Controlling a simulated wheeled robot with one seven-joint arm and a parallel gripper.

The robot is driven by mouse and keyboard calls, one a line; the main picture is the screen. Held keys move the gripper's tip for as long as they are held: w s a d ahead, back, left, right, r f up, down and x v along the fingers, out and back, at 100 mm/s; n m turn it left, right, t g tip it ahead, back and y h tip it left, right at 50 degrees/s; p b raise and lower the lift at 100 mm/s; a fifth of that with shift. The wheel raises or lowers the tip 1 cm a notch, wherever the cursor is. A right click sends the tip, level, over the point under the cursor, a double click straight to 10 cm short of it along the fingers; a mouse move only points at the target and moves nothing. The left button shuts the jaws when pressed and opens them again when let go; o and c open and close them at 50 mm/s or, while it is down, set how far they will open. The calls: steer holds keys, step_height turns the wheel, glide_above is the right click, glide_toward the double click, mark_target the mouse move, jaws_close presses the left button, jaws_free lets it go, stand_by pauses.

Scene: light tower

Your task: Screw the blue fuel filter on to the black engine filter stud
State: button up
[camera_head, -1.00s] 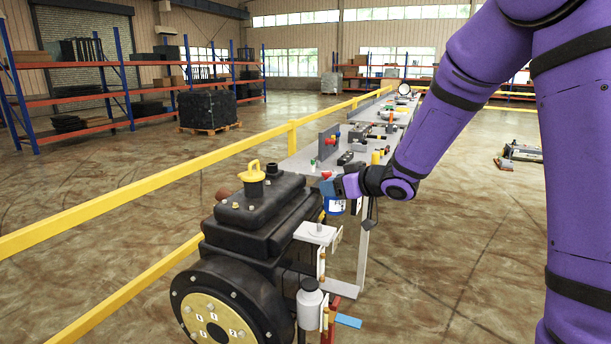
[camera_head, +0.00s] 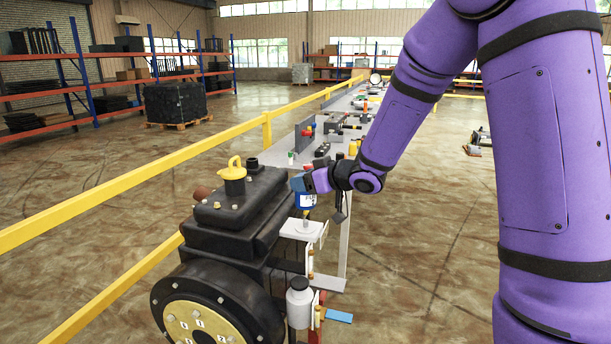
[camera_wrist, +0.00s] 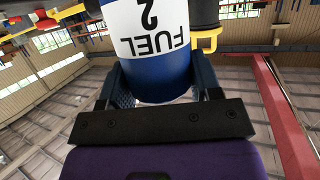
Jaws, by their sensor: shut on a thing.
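The fuel filter (camera_head: 306,202) is a blue and white canister. In the wrist view the filter (camera_wrist: 150,42) shows its white band, with "FUEL 2" upside down, and its blue end between the fingers. My gripper (camera_head: 300,186) is shut on it; the gripper also shows in the wrist view (camera_wrist: 160,85). The black engine (camera_head: 235,215) stands at left. A pale bracket (camera_head: 303,230) sticks out from its right side. The filter is just above this bracket, roughly upright. A small stud seems to stand on the bracket under it; contact cannot be told.
A grey-white bottle (camera_head: 299,303) hangs below the bracket. A yellow cap (camera_head: 234,175) tops the engine. A grey table (camera_head: 285,160) with tools runs away behind the gripper. A yellow rail (camera_head: 130,192) passes at left. The floor at right is open.

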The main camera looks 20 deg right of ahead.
mark_target(314, 199)
steer(key=shift+f, duration=1.65)
steer(key=shift+f, duration=1.2)
stand_by(0.6)
steer(key=o, duration=1.3)
steer(key=shift+s+d, duration=0.1)
steer(key=v, duration=1)
steer(key=shift+s+d+r, duration=0.1)
steer(key=shift+s+d, duration=0.1)
steer(key=shift+s, duration=0.05)
steer(key=shift+c, duration=0.5)
